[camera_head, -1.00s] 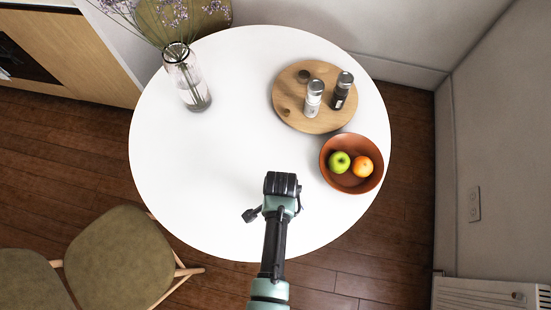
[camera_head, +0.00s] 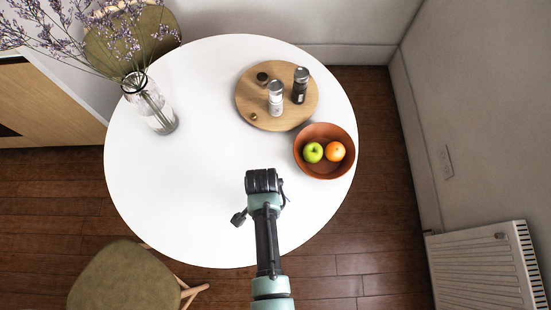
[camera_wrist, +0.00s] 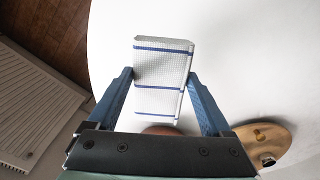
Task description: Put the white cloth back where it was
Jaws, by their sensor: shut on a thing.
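The white cloth (camera_wrist: 160,65), folded and marked with blue lines, is between the two blue fingers of my gripper (camera_wrist: 160,76) in the wrist view. The gripper is shut on it. In the head view my gripper (camera_head: 262,182) is over the near part of the round white table (camera_head: 185,190); its fingers and the cloth are hidden there by my wrist. I cannot tell how high the cloth is above the table.
The brown bowl (camera_head: 325,171) with a green apple and an orange is right of my gripper. A round wooden board (camera_head: 255,98) with shakers stands behind it. A flower vase (camera_head: 150,106) stands back left. A chair (camera_head: 128,280) is front left.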

